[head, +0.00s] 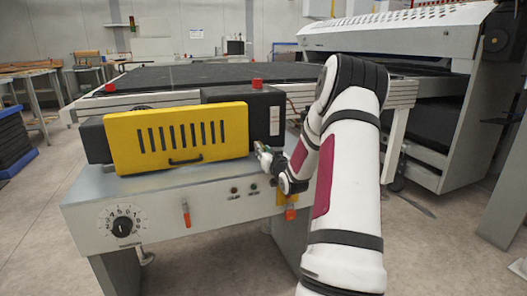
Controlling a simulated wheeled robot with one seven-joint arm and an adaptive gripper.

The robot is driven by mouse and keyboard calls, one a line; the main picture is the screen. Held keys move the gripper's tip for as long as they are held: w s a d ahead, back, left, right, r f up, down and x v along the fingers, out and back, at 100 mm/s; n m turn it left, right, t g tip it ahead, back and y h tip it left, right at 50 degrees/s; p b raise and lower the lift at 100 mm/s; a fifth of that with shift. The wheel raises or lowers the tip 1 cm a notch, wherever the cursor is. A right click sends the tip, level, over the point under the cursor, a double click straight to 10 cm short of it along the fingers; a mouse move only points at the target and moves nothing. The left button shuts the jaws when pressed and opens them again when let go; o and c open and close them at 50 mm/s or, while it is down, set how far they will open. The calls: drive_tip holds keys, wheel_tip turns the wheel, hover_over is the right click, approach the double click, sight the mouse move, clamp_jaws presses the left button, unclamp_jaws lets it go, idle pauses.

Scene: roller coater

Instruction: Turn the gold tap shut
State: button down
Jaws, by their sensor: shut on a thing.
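My gripper (264,156) is small in the head view, at the right end of the yellow guard, above the grey machine top. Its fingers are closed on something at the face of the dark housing. The gold tap cannot be made out; my gripper and wrist cover that spot, and the held part fits its place. How far the tap is turned cannot be seen.
The yellow slotted guard (178,139) stands just left of my gripper. The dark housing (232,95) is behind it. A dial (123,226) and an orange lever (187,215) are on the machine front. A white-hooded machine (410,38) stands at right.

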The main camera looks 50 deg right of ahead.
drive_tip(key=m+p, duration=0.1)
drive_tip(key=m, duration=0.4)
drive_tip(key=shift+d, duration=0.1)
drive_tip(key=m+p, duration=0.2)
drive_tip(key=m, duration=0.3)
drive_tip(key=shift+f+m, duration=0.1)
drive_tip(key=shift+m, duration=0.2)
idle(0.4)
drive_tip(key=c, duration=1.4)
unclamp_jaws()
drive_tip(key=shift+s, duration=0.1)
drive_tip(key=shift+o, duration=0.2)
drive_tip(key=shift+f, duration=0.1)
